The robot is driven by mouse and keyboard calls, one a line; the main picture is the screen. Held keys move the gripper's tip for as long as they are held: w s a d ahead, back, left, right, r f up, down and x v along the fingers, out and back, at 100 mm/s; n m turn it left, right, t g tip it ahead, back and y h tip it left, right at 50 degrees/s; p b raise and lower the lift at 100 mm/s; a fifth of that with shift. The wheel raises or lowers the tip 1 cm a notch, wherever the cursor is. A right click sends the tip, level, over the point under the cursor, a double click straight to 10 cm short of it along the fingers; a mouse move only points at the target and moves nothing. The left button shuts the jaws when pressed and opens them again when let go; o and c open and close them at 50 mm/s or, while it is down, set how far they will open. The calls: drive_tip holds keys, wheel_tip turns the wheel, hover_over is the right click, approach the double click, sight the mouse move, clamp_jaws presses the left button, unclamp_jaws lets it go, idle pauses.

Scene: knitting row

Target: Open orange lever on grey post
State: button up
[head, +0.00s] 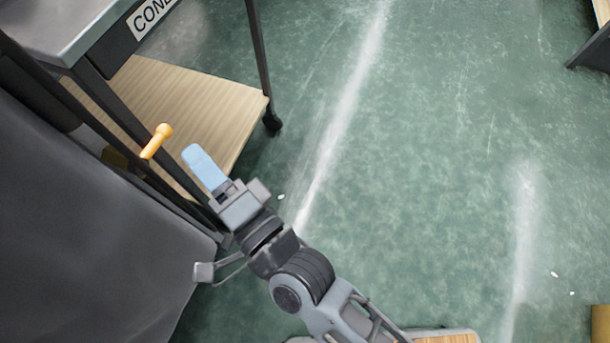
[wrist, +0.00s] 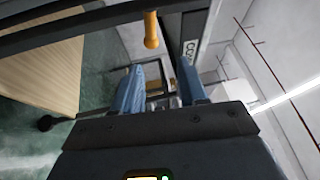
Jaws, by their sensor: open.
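An orange lever (head: 157,141) sticks out from a dark post at the left in the head view, its round knob end pointing up and to the right. It also shows in the wrist view as an orange lever (wrist: 151,30) at the top, above and beyond the fingertips. My gripper (head: 197,158) has light blue fingers and is to the right of the lever, apart from it. In the wrist view my gripper (wrist: 160,75) is open, with nothing between its fingers. The lever's mount is partly hidden behind a dark bar.
A wooden shelf (head: 190,100) of a wheeled cart lies behind the lever, with a caster (head: 271,122) at its corner. A large dark grey panel (head: 90,240) fills the lower left. The green floor (head: 430,150) to the right is mostly clear.

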drive_tip(key=s+d+r+n+h+p, duration=0.1)
drive_tip(key=s+d+r+h+p, duration=0.1)
drive_tip(key=d, duration=0.8)
drive_tip(key=s+d+r+n+t+h+p, duration=0.1)
drive_tip(key=s+d+r+n+h+p, duration=0.1)
drive_tip(key=d+p, duration=0.4)
drive_tip(key=shift+s+d+r+h, duration=0.65)
drive_tip(key=shift+s+d+h, duration=0.45)
drive_tip(key=shift+d, duration=0.75)
drive_tip(key=shift+s+t, duration=0.1)
drive_tip(key=shift+t, duration=0.2)
